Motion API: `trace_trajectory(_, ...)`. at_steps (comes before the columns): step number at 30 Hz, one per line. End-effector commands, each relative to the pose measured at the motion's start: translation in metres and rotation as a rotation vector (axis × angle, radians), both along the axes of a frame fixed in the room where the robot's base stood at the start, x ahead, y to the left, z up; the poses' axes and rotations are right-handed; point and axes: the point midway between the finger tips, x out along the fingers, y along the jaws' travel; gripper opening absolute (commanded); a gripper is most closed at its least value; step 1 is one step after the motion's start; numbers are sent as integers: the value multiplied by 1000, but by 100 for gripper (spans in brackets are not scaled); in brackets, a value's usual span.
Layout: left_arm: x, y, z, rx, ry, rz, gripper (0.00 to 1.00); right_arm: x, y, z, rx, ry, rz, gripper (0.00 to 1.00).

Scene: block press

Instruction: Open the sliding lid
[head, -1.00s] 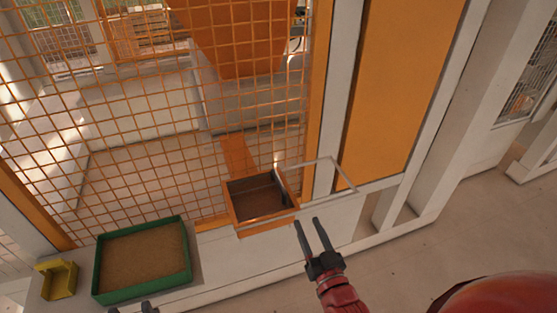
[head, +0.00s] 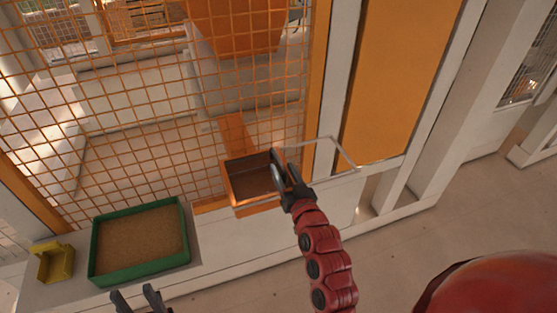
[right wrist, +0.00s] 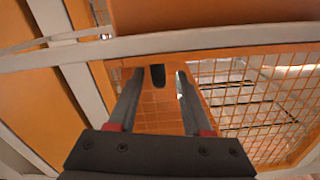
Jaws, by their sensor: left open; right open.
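An orange box (head: 233,190) with a brown inside sits on the ledge in the head view. A thin pale frame (head: 345,153) reaches right from it; I cannot clearly make out the lid panel. My right gripper (head: 279,163) is at the box's right side, its fingers over the edge. In the right wrist view its open fingers (right wrist: 158,75) stand on both sides of a small dark handle (right wrist: 158,76), with gaps showing. In the head view the fingers hide the handle. My left gripper (head: 137,298) is open and empty at the bottom edge, below the green tray.
A green tray (head: 184,222) filled with brown grains stands left on the ledge, with a yellow scoop-like container (head: 56,262) beside it. An orange wire mesh (head: 110,100) rises behind the ledge. An orange panel (head: 400,80) stands at the right.

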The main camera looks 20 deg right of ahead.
Motion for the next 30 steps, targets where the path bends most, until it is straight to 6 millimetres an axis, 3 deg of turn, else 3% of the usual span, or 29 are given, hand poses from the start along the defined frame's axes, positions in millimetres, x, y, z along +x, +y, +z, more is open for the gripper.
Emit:
trace_trajectory(3, 0, 0, 11, 0, 0, 0, 50, 20, 1, 5, -1, -3, 0, 50)
trace_trajectory(9, 0, 0, 16, 0, 0, 0, 50, 40, 2, 2, -2, -2, 1, 50)
trace_trajectory(20, 0, 0, 16, 0, 0, 0, 50, 45, 1, 0, -1, -1, -1, 50)
trace_trajectory(21, 0, 0, 16, 0, 0, 0, 50, 45, 1, 0, -1, -2, -1, 48)
trace_trajectory(29, 0, 0, 16, 0, 0, 0, 50, 45, 1, 0, -1, -1, 0, 1)
trace_trajectory(30, 0, 0, 16, 0, 0, 0, 50, 45, 1, 0, -1, -2, 0, 0)
